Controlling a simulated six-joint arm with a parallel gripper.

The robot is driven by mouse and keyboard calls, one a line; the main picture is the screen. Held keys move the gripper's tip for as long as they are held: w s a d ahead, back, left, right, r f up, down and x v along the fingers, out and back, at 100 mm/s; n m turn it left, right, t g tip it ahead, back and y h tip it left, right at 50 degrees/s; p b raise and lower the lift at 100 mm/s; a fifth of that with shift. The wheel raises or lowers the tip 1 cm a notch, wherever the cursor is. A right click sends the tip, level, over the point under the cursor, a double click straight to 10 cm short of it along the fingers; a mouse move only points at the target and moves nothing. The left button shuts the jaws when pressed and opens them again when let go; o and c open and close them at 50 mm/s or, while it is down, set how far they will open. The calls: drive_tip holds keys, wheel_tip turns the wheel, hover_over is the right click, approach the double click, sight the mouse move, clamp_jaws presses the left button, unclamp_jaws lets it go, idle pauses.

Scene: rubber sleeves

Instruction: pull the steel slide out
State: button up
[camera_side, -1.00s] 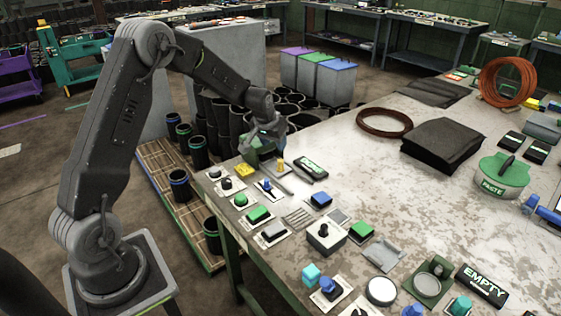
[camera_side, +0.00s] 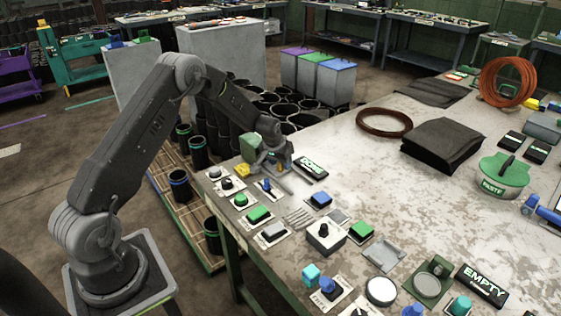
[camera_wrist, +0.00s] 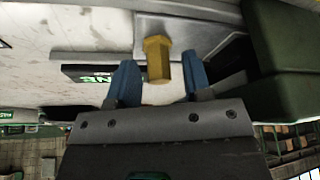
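The steel slide (camera_wrist: 222,58) is a flat grey strip in the wrist view, running toward a dark green housing (camera_wrist: 285,60) at the right. A yellow six-sided knob (camera_wrist: 158,60) stands on the strip. My gripper (camera_wrist: 160,80) is open, with one blue finger on each side of the knob. Gaps show between the knob and both fingers. In the side view my gripper (camera_side: 275,164) is low over the bench beside the green housing (camera_side: 249,148). It hides most of the knob and slide there.
A black sign with green lettering (camera_side: 310,167) lies close to the right of my gripper. Several switches and buttons, such as a blue one (camera_side: 266,186) and a yellow one (camera_side: 242,171), stand nearby. Black sleeves (camera_side: 290,104) crowd behind the bench edge.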

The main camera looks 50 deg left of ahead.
clamp_jaws()
idle(0.3)
drive_tip(key=d, duration=1)
drive_tip(key=shift+d, duration=0.35)
drive_tip(key=shift+o, duration=0.4)
unclamp_jaws()
drive_tip(key=v, duration=1.3)
drive_tip(key=shift+r, duration=0.35)
drive_tip(key=shift+s+r, duration=0.1)
drive_tip(key=shift+s, duration=0.1)
